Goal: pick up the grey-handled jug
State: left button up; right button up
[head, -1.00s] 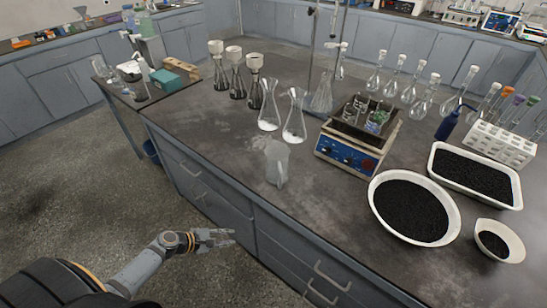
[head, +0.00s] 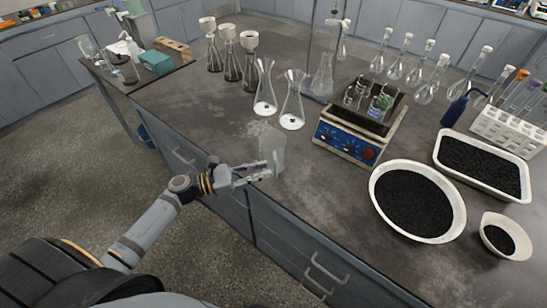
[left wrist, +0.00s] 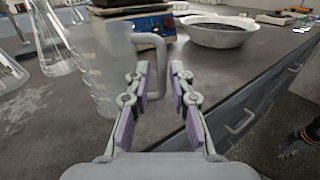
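The grey-handled jug (head: 273,150) is a translucent pitcher standing upright near the front edge of the bench. In the left wrist view the jug (left wrist: 98,62) is left of centre, and its grey handle (left wrist: 157,62) points right. My left gripper (head: 266,173) is beside the jug at its near side. In the left wrist view the left gripper (left wrist: 160,82) is open, with the handle showing beyond and between its purple-padded fingers. I cannot tell whether a finger touches the handle.
Two conical flasks (head: 292,105) stand behind the jug. A blue shaker (head: 345,138) holding small glassware is to its right. A white bowl of black grains (head: 417,202) and a white tray (head: 482,167) lie farther right. The bench is clear between jug and bowl.

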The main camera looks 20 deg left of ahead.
aim_at(276, 178)
pick_arm(q)
jog(key=p+x, duration=0.1)
jog(key=x, duration=0.3)
jog(key=shift+d, duration=0.4)
jog(key=shift+w+d+f, duration=0.15)
jog(key=shift+w+d, duration=0.05)
grip_shut()
